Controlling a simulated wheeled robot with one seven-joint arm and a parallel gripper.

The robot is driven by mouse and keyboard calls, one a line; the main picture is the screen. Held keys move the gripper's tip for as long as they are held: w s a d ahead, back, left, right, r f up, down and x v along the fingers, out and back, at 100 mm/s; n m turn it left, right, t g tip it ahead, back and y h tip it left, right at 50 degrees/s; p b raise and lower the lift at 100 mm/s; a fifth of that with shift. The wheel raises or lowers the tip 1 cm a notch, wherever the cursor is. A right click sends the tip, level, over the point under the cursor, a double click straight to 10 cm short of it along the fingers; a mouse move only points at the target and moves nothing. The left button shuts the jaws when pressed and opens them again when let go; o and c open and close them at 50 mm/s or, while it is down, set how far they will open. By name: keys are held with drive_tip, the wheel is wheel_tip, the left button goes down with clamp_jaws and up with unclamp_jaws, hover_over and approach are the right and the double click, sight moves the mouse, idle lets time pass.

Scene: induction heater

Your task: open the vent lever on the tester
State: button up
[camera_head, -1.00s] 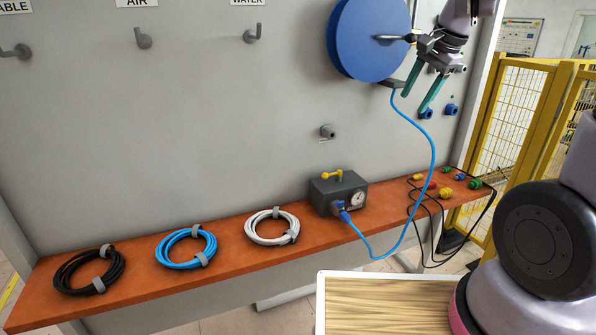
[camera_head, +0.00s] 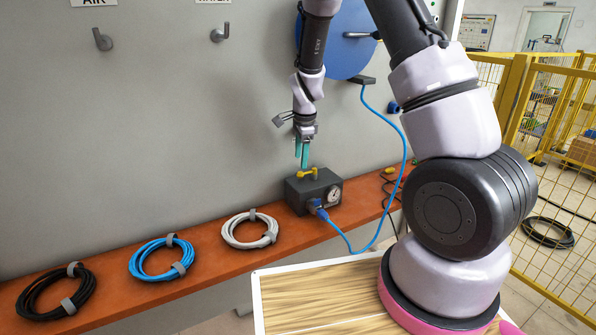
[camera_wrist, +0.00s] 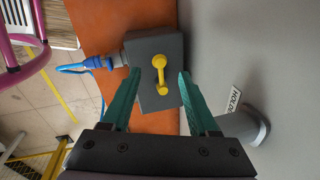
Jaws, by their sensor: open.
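The tester (camera_head: 314,191) is a dark grey box with a round gauge, standing on the orange shelf. Its yellow vent lever (camera_head: 307,173) is on top. The tester also shows in the wrist view (camera_wrist: 150,95), with the yellow lever (camera_wrist: 159,75) in the middle of its top face. A blue hose is plugged into the tester's front. My gripper (camera_head: 302,163) points down just above the lever. In the wrist view, my gripper (camera_wrist: 158,82) is open, with its green fingers apart on either side of the lever and nothing held. Whether the fingers reach the lever's height is unclear.
The orange shelf (camera_head: 215,259) also carries black, blue (camera_head: 160,259) and white (camera_head: 250,230) hose coils left of the tester. A blue reel (camera_head: 340,50) hangs behind my arm. A grey wall holder (camera_wrist: 247,126) is close to my gripper.

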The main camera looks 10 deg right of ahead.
sight(300, 172)
drive_tip(key=f, duration=0.3)
drive_tip(key=w+f, duration=0.1)
drive_tip(key=f, duration=0.2)
drive_tip(key=shift+r, duration=0.1)
clamp_jaws()
